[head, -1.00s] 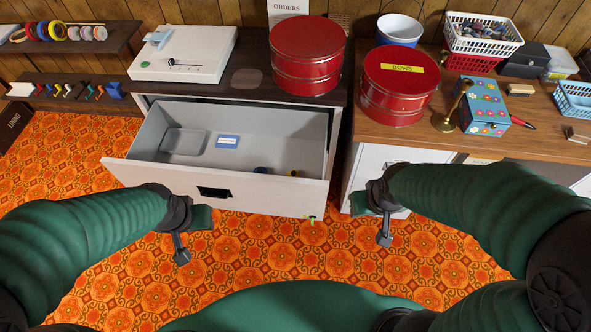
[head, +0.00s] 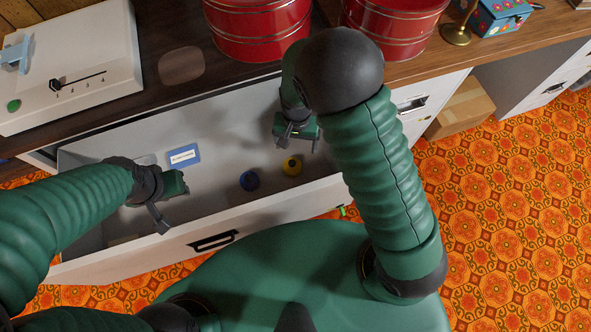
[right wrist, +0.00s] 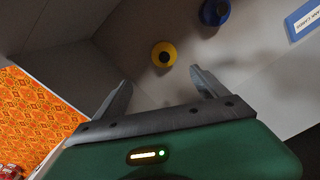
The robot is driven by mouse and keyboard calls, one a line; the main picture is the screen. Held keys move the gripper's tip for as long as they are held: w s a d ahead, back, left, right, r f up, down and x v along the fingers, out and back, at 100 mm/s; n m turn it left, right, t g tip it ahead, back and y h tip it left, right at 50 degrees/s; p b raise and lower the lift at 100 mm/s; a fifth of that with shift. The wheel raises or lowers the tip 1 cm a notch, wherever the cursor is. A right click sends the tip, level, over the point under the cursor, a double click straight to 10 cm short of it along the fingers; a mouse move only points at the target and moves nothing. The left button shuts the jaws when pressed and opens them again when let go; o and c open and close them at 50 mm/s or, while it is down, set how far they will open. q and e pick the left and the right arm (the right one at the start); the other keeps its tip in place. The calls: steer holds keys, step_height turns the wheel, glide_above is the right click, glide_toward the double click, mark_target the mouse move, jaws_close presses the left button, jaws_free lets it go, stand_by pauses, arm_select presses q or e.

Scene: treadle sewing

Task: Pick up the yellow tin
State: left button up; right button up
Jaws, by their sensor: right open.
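The yellow tin (head: 291,165) is a small round thing with a dark centre, on the floor of the open drawer near its right end. It also shows in the right wrist view (right wrist: 164,54), ahead of and between the finger directions. My right gripper (head: 297,142) is open and empty, above the drawer and just behind the tin in the head view; it is apart from the tin. In the right wrist view its two fingers (right wrist: 160,88) are spread. My left gripper (head: 168,205) is over the drawer's left part; its jaw state is unclear.
A blue round tin (head: 249,180) lies left of the yellow one. A blue-and-white labelled card (head: 184,156) lies farther left in the drawer. The drawer's front wall (head: 270,212) and the dark cabinet top edge (head: 190,90) bound the space. Two red tins (head: 258,30) (head: 395,25) stand above.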

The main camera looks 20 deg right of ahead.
mark_target(292, 162)
steer(key=a+f+b, duration=0.1)
steer(key=f, duration=0.2)
steer(key=a+f+b, duration=0.1)
steer(key=f, duration=0.1)
steer(key=a+f+b, duration=0.1)
steer(key=f, duration=0.2)
steer(key=shift+f, duration=0.35)
steer(key=d+f, duration=0.1)
steer(key=f+b, duration=0.1)
steer(key=shift+d+f, duration=0.3)
steer(key=shift+d, duration=0.05)
step_height(292, 162, down, 4)
steer(key=shift+w+f+b, duration=0.1)
steer(key=shift+b, duration=0.95)
steer(key=shift+a, duration=0.3)
steer(key=shift+d, duration=0.3)
steer(key=c, duration=0.8)
arm_select(q)
step_height(292, 162, down, 7)
steer(key=a, duration=0.2)
steer(key=shift+r, duration=0.15)
arm_select(e)
steer(key=shift+a, duration=0.15)
steer(key=c, duration=0.8)
